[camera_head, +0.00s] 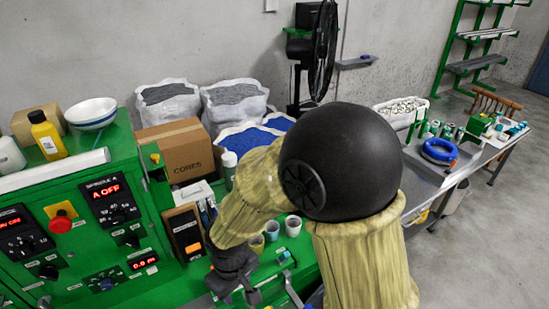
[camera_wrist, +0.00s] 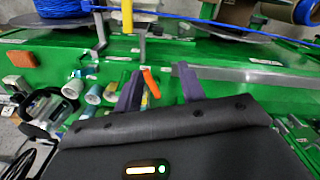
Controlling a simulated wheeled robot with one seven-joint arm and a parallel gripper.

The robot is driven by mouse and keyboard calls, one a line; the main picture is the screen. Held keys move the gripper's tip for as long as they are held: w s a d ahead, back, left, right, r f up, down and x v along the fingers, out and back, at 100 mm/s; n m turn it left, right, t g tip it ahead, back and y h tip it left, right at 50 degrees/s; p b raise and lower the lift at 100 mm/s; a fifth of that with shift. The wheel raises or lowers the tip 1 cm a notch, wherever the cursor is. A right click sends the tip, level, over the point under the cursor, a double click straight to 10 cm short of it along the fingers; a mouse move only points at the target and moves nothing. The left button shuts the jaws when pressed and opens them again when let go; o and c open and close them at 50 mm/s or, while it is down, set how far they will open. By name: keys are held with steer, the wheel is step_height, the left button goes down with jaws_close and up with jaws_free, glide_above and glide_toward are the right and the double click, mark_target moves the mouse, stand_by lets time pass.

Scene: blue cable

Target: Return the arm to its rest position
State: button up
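My gripper (camera_wrist: 160,70) shows in the wrist view with its two dark purple fingers spread apart and nothing clearly held. A thin orange item (camera_wrist: 150,82) shows between the fingers; I cannot tell its distance, but it does not appear gripped. In the head view my gripper (camera_head: 240,288) hangs low over the front of the green bench (camera_head: 180,291), with my bent arm above it hiding part of the bench. The wrist view shows blue cable (camera_wrist: 200,17) stretched across the top, with a blue coil (camera_wrist: 62,8) at upper left.
A green control panel (camera_head: 125,235) stands at the left. Small cups (camera_head: 293,225) and a cardboard box (camera_head: 181,150) are close to my arm. A black fan (camera_head: 318,55) stands behind. A side table with a blue ring coil (camera_head: 439,150) is at the right; the floor (camera_head: 475,240) there is clear.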

steer(key=d+f+m+b, duration=0.2)
steer(key=d+m+b, duration=0.1)
steer(key=d, duration=0.5)
steer(key=w+d+f+m+t+b, duration=0.1)
steer(key=d+f+m+b, duration=0.1)
steer(key=d+b, duration=0.3)
steer(key=d+f+m+t+b, duration=0.1)
steer(key=d+m+b, duration=0.3)
steer(key=d, duration=0.7)
steer(key=shift+w+f+m, duration=0.35)
steer(key=shift+f+m, duration=0.05)
steer(key=shift+f, duration=0.4)
